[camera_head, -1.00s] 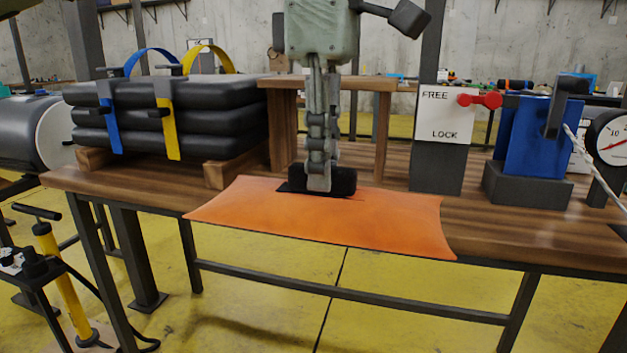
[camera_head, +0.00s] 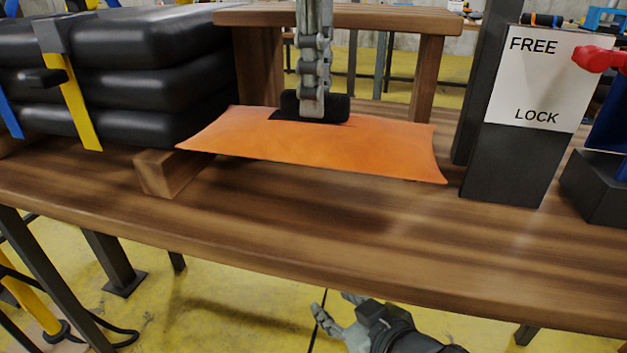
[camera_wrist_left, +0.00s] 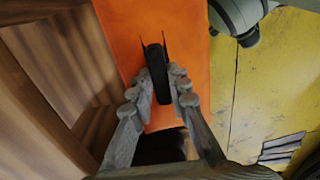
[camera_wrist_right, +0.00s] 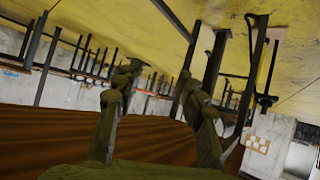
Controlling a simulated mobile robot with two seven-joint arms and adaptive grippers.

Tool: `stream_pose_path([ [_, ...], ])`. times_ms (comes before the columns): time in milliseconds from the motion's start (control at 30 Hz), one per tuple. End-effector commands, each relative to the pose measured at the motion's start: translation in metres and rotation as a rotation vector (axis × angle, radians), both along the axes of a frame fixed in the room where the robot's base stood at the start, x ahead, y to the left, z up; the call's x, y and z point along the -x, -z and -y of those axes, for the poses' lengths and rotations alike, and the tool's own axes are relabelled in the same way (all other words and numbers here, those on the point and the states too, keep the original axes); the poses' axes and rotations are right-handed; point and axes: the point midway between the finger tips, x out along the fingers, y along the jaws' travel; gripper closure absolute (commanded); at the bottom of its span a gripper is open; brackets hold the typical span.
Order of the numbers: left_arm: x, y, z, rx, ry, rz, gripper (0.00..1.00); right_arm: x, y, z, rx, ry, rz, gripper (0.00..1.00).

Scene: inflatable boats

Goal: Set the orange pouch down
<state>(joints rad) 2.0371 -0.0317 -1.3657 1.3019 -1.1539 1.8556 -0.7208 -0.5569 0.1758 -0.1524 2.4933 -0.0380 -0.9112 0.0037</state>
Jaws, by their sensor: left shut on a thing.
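The orange pouch (camera_head: 330,145) is a flat sheet with a black grip on top, roughly level above the wooden table (camera_head: 260,235). A dark shadow lies on the table below it, so it appears to hang clear. My left gripper (camera_head: 314,106) comes from above and is shut on the black grip. In the left wrist view the fingers (camera_wrist_left: 160,85) close around the grip, with the orange pouch (camera_wrist_left: 150,25) beyond. My right gripper (camera_head: 335,313) is low, in front of the table edge, with its fingers apart and empty; its open fingers (camera_wrist_right: 160,85) also show in the right wrist view.
Stacked black rolls (camera_head: 135,85) with a yellow strap stand left of the pouch on wooden blocks (camera_head: 170,175). A wooden stand (camera_head: 260,70) is behind it. A FREE/LOCK post (camera_head: 510,150) stands to the right. The front strip of tabletop is bare.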

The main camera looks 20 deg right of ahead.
Motion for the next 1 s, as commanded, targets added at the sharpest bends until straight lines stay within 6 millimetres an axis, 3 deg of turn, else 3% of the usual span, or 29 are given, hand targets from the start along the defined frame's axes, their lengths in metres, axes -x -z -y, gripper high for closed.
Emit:
stream_pose_path([
  [200,0.001,0.043,-0.001,-0.001,0.002,-0.002,1.00,-0.014,-0.025,-0.022,-0.059,-0.039,0.143,0.60],
  [600,0.000,0.088,0.000,0.000,0.000,0.000,1.00,-0.022,-0.053,-0.041,-0.116,-0.071,0.277,0.60],
  [1000,0.001,0.091,0.000,0.001,0.000,0.000,1.00,-0.023,-0.057,-0.043,-0.125,-0.076,0.299,0.60],
])
